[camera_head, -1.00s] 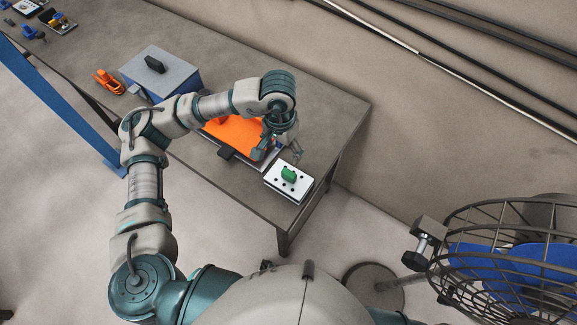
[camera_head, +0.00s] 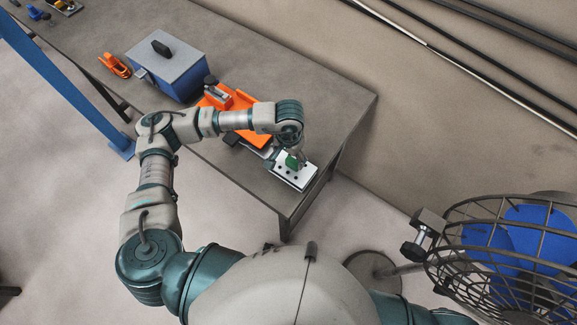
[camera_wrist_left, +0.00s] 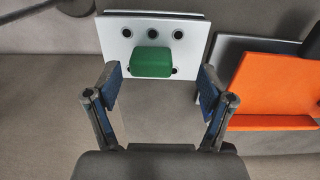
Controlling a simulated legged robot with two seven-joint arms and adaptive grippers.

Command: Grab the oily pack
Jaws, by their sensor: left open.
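No thing is plainly marked as the oily pack. A white plate with dark holes (camera_head: 288,176) lies at the table's near right corner. It carries a green block (camera_head: 291,161). My left gripper (camera_head: 299,156) is right over the green block and partly covers it in the head view. In the left wrist view, the plate (camera_wrist_left: 112,38) and the green block (camera_wrist_left: 152,62) are ahead, between the spread fingers of the open left gripper (camera_wrist_left: 160,80). The block is just beyond the fingertips. Nothing is held. My right gripper is not in view.
An orange tray (camera_head: 258,132) sits just left of the plate, also at right in the wrist view (camera_wrist_left: 270,85). A blue box with a grey lid (camera_head: 168,72) and an orange tool (camera_head: 115,65) stand farther left. A wire-cage fan (camera_head: 510,245) stands right of the table.

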